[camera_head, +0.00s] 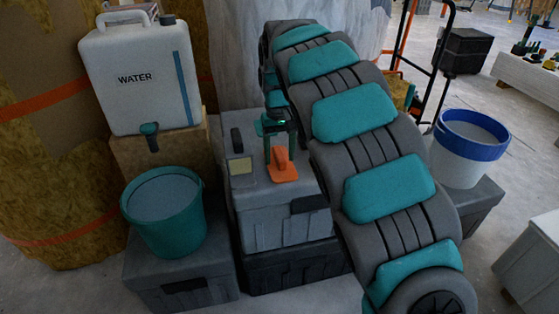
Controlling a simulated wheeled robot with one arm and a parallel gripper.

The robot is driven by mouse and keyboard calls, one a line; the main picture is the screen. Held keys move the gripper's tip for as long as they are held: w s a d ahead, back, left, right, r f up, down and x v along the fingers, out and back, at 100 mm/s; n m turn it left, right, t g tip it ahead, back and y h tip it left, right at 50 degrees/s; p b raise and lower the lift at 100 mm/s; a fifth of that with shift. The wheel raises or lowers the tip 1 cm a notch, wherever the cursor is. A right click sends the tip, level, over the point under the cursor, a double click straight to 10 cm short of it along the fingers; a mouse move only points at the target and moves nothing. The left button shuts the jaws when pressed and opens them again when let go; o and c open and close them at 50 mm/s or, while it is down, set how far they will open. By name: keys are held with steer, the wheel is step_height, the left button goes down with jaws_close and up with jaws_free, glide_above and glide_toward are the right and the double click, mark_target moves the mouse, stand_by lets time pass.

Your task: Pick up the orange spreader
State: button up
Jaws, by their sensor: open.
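The orange spreader (284,174) lies on the lid of a grey toolbox (252,193), with its handle part standing up. My gripper (281,154) is open and points down just above the spreader. Its two fingers are apart, one to the left and one to the right of the spreader's upright handle. I cannot tell whether they touch it. My teal and grey arm hides the right part of the toolbox.
A yellow pad (240,167) lies on the lid left of the spreader. A water canister (142,75) and a teal bucket (163,222) stand to the left. A white bucket with a blue rim (458,165) stands to the right. A dark case (290,268) lies under the toolbox.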

mark_target(280, 153)
steer(key=shift+c, duration=0.2)
jaws_close()
steer(key=shift+r, duration=0.15)
stand_by(0.5)
steer(key=shift+r, duration=1.65)
steer(key=s+d+b, duration=0.1)
steer(key=s+d, duration=0.2)
steer(key=s, duration=0.4)
steer(key=s+d+r+b, duration=0.1)
steer(key=s+d, duration=0.2)
steer(key=s, duration=0.4)
steer(key=shift+s+r, duration=0.2)
steer(key=shift+s, duration=0.2)
